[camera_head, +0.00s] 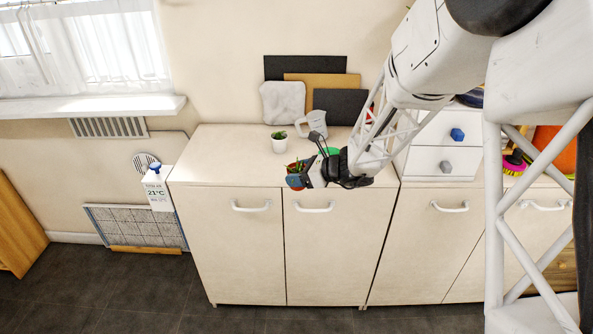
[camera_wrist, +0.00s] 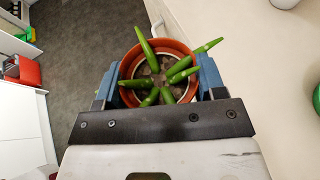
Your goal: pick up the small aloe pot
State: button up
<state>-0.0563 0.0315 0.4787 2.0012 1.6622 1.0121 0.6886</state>
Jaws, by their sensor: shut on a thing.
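The small aloe pot is a terracotta-coloured pot (camera_wrist: 127,66) with green spiky leaves and dark soil. It fills the space between the blue finger pads of my gripper (camera_wrist: 158,82) in the wrist view. In the head view my gripper (camera_head: 304,178) is at the front edge of the cabinet top, with the aloe pot (camera_head: 296,169) at its tip. My gripper is shut on the pot. The fingers hide part of the pot in the head view. The floor shows beside and beyond the pot in the wrist view, so it is at or past the edge.
On the cabinet top (camera_head: 222,150) behind stand a white pot with a green plant (camera_head: 279,143), a grey-white jug (camera_head: 313,124) and a partly hidden green item (camera_head: 331,151). Boards (camera_head: 338,104) lean on the wall. A white drawer unit (camera_head: 437,160) stands right. The top's left side is clear.

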jog(key=shift+s+d+r, duration=0.1)
jog(key=shift+s+d, duration=0.05)
jog(key=shift+s, duration=0.4)
jog(key=shift+s, duration=0.15)
jog(key=shift+d, duration=0.1)
dwell(0.7)
